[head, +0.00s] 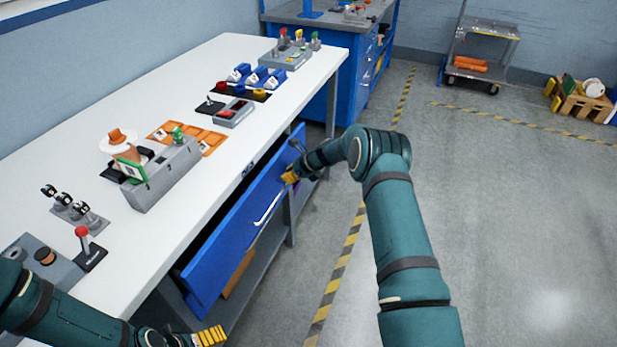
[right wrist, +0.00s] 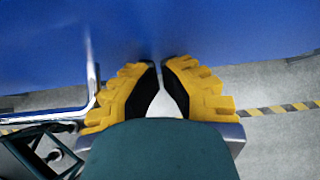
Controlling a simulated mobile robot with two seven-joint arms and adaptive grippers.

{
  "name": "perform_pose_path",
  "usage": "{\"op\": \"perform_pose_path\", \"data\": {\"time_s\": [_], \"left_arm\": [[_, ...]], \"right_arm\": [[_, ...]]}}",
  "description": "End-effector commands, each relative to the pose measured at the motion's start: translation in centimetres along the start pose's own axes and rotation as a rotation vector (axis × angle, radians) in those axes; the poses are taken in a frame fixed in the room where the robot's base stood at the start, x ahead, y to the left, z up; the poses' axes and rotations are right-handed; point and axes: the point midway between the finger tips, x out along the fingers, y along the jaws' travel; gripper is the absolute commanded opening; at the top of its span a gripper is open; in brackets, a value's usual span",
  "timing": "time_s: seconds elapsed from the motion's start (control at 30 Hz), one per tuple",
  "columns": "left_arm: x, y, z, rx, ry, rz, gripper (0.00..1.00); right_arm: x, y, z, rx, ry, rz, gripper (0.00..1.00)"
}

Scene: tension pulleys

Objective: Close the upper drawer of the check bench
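The upper drawer of the check bench is a long blue front (head: 232,245) with a pale bar handle (head: 267,208). It stands out from under the white bench top, with a dark gap behind it at the near end. My right gripper (head: 291,176) is at the far part of the drawer front, past the handle. In the right wrist view, its yellow fingers (right wrist: 163,64) are drawn together with nothing between them, facing the blue front (right wrist: 215,30); contact is unclear. The handle (right wrist: 92,80) is left of them. My left gripper (head: 210,336) is low by the drawer's near end; its opening is unclear.
A grey lower shelf (head: 270,243) runs beneath the drawer. The floor (head: 500,220) to the right is open. A blue workbench (head: 343,85) and a cart (head: 480,70) stand beyond.

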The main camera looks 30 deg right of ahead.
Motion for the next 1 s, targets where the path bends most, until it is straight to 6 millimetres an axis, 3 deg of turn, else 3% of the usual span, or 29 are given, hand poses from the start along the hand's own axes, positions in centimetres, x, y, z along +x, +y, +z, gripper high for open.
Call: {"op": "perform_pose_path", "data": {"time_s": [0.37,1.0], "left_arm": [[0.33,-0.19,-0.05,-0.001,0.002,-0.001,0.98],[0.29,-0.16,-0.04,-0.001,0.002,-0.001,0.98]], "right_arm": [[1.35,0.45,1.32,0.0,-0.001,0.0,0.0],[0.43,0.22,0.5,0.0,0.0,0.001,0.0]]}}
